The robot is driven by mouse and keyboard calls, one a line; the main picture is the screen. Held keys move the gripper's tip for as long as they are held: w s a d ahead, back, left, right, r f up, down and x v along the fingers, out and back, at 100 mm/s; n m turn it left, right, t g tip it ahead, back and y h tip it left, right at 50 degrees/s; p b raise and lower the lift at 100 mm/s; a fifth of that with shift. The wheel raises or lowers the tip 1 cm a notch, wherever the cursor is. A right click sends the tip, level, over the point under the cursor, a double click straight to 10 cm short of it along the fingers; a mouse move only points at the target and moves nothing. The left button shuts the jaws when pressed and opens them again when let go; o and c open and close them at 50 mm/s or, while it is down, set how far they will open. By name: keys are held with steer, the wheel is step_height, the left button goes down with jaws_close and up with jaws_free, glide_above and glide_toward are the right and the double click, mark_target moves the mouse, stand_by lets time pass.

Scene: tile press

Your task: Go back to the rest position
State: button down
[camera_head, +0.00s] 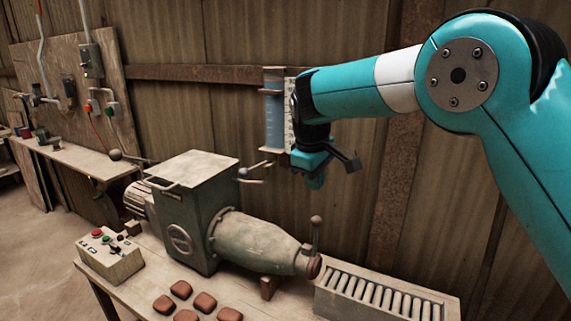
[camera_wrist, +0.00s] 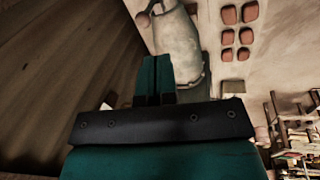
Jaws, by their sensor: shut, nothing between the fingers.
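My gripper (camera_head: 314,179) hangs at the end of my teal arm, in front of the corrugated wall and above the press. In the wrist view my gripper (camera_wrist: 155,75) shows its two teal fingers together, with nothing between them. The press (camera_head: 188,220) is a worn grey-green machine with a tapered barrel (camera_head: 258,242) on the bench, below and left of my gripper. The barrel also shows in the wrist view (camera_wrist: 178,45), beyond the fingertips. No touch between my gripper and the press is visible.
Several red-brown tiles (camera_head: 181,290) lie on the bench front. A control box (camera_head: 110,260) with buttons sits left. A roller rack (camera_head: 385,296) stands right of the barrel. A blue-filled gauge (camera_head: 274,115) hangs on the wall close behind my gripper. Levers (camera_head: 316,235) stick up from the machine.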

steer(key=s+d+r+m+y+b, duration=0.1)
steer(key=s+d+r, duration=0.15)
steer(key=s, duration=0.45)
steer(key=s+d+r+y, duration=0.1)
steer(key=s+d, duration=0.2)
steer(key=s, duration=0.4)
steer(key=s+d+f+m+g+y+b, duration=0.1)
steer(key=s+f+m+g+y, duration=0.1)
steer(key=s, duration=2)
steer(key=shift+f+y, duration=0.7)
steer(key=shift+s+d, duration=0.1)
